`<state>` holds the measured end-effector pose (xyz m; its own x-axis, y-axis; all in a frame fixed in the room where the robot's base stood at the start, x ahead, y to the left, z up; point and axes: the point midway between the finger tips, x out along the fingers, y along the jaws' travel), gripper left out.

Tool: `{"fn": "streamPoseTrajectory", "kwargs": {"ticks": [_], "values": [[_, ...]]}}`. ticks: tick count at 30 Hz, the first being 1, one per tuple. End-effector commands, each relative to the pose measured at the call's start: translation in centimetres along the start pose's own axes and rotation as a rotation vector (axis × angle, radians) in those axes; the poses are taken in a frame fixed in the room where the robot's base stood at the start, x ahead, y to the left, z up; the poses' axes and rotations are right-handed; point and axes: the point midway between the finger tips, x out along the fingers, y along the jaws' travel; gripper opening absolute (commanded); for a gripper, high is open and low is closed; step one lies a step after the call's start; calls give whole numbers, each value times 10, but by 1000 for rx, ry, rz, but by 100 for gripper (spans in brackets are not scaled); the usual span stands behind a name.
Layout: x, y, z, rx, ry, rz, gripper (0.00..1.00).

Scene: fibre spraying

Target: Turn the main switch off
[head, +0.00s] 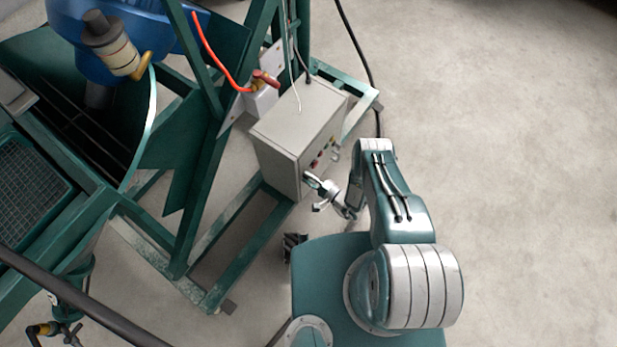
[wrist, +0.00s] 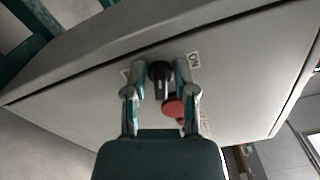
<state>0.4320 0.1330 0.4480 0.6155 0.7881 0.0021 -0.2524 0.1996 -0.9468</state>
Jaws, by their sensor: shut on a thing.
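The main switch is a black rotary knob (wrist: 158,77) on the face of a grey control box (head: 287,130). In the wrist view its two fingers stand one on each side of the knob, and my gripper (wrist: 159,76) is shut on it. An ON label (wrist: 194,60) is to the right of the knob, and a partly hidden label (wrist: 125,75) is to the left. In the head view my gripper (head: 316,187) reaches the lower left part of the box face, and the knob cannot be made out clearly there.
A red round button (wrist: 173,107) sits close to the knob, by the right finger. Cables and a red hose (head: 218,57) run near the box. A green steel frame (head: 200,180) stands left of it. The concrete floor at right is clear.

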Motion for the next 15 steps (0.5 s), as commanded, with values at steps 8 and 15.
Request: {"fn": "streamPoseTrajectory", "kwargs": {"ticks": [8, 15], "values": [[-1, 6, 2, -195, -1, 10, 0], [-1, 7, 2, -297, -1, 12, 0]]}}
